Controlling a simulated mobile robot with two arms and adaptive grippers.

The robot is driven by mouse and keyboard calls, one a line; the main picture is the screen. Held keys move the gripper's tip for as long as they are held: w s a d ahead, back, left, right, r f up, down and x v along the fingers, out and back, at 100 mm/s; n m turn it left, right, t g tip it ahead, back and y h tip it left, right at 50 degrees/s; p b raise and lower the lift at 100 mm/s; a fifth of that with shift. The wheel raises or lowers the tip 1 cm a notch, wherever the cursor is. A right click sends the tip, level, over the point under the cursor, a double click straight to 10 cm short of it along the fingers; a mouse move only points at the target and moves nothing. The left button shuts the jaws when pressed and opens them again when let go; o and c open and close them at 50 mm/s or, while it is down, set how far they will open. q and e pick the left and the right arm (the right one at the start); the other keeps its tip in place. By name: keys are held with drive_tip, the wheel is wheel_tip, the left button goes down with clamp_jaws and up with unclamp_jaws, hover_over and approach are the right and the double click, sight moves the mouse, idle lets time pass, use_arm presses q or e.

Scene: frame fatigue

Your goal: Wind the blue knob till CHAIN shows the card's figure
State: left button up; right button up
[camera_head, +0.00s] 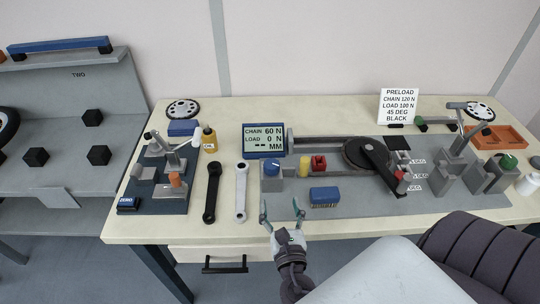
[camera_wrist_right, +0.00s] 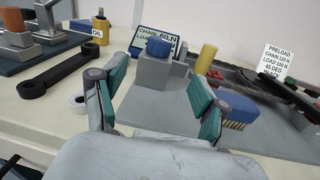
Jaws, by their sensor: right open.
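The blue knob (camera_head: 272,166) sits on a grey block near the front left of the grey rig plate. It also shows in the right wrist view (camera_wrist_right: 158,47), straight ahead between my fingers. The display (camera_head: 264,139) behind it reads CHAIN 60 N and LOAD 0 N, with dashes before MM. The white card (camera_head: 398,105) at the back right reads PRELOAD, CHAIN 120 N, LOAD 100 N, 45 DEG, BLACK. My right gripper (camera_head: 282,214) is open and empty at the table's front edge, in front of the knob and apart from it. My left gripper is not in view.
A yellow cylinder (camera_head: 304,166) and a red block (camera_head: 319,162) stand just right of the knob. A blue brush (camera_head: 324,196) lies in front of them. A black crank arm (camera_head: 212,192) and a silver one (camera_head: 241,191) lie to the left. An oil bottle (camera_head: 209,140) stands behind these.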

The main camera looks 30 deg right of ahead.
sight(273, 170)
drive_tip(key=shift+w+d+r, duration=0.15)
drive_tip(key=shift+w+d, duration=0.05)
drive_tip(key=shift+w, duration=0.15)
drive_tip(key=shift+w+d+r, duration=0.1)
drive_tip(key=shift+w+d, duration=0.05)
drive_tip(key=shift+w, duration=0.15)
drive_tip(key=x, duration=0.2)
drive_tip(key=p+x, duration=0.1)
drive_tip(key=x, duration=0.3)
drive_tip(key=shift+r+p, duration=0.25)
drive_tip(key=shift+p, duration=0.15)
drive_tip(key=x, duration=0.4)
drive_tip(key=shift+w+f+p, duration=0.1)
drive_tip(key=shift+w+p, duration=0.2)
drive_tip(key=shift+w, duration=0.05)
drive_tip(key=shift+x, duration=0.9)
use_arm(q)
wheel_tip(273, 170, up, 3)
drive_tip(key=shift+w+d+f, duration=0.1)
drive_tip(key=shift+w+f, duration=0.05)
use_arm(e)
drive_tip(key=shift+f, duration=0.1)
drive_tip(key=shift+s, duration=0.1)
drive_tip(key=c, duration=1.2)
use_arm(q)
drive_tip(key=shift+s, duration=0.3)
use_arm(e)
drive_tip(key=shift+o, duration=0.2)
